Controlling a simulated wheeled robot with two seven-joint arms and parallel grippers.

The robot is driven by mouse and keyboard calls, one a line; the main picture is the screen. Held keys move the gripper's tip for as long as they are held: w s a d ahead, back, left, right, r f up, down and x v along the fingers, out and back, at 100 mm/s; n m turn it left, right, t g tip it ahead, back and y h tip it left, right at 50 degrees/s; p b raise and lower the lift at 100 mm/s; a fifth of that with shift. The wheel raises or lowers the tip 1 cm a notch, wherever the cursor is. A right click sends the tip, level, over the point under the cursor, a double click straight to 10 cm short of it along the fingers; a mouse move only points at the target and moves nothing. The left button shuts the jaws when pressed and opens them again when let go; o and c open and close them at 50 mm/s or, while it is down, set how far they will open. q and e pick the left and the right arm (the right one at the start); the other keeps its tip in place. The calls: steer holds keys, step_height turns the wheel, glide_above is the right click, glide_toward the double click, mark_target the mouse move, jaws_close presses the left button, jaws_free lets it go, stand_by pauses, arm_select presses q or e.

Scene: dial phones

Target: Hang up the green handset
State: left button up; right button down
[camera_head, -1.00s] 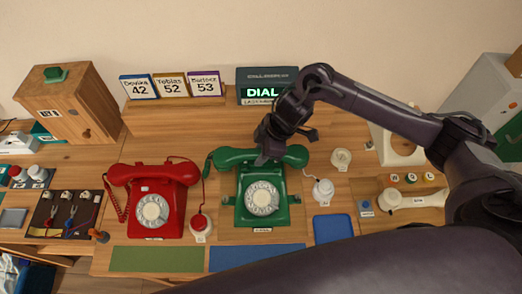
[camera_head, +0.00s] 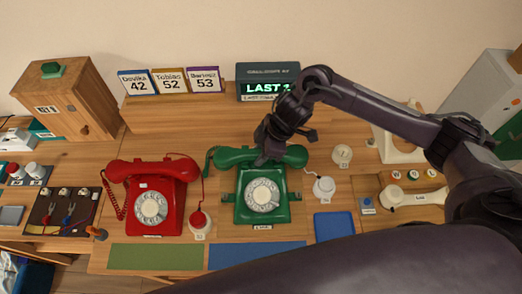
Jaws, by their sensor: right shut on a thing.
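The green handset (camera_head: 236,157) lies across the top of the green phone (camera_head: 244,211), lined up with its cradle. I cannot tell whether it rests fully in the cradle. My right gripper (camera_head: 266,157) is shut on the handset near its middle, coming from above, and hides part of it. The green phone's white dial (camera_head: 262,195) faces up. My left gripper is not in view.
A red phone (camera_head: 152,205) with its handset on top stands to the left. A dark display box (camera_head: 268,82) stands behind. A blue mat (camera_head: 258,256) and a green mat (camera_head: 156,256) lie in front. White round pieces (camera_head: 324,188) lie to the right.

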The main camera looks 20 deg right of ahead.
steer(key=c, duration=1)
jaws_free()
steer(key=shift+f, duration=0.1)
steer(key=shift+b+v, duration=0.5)
steer(key=shift+v, duration=3.45)
steer(key=shift+s+f, duration=0.1)
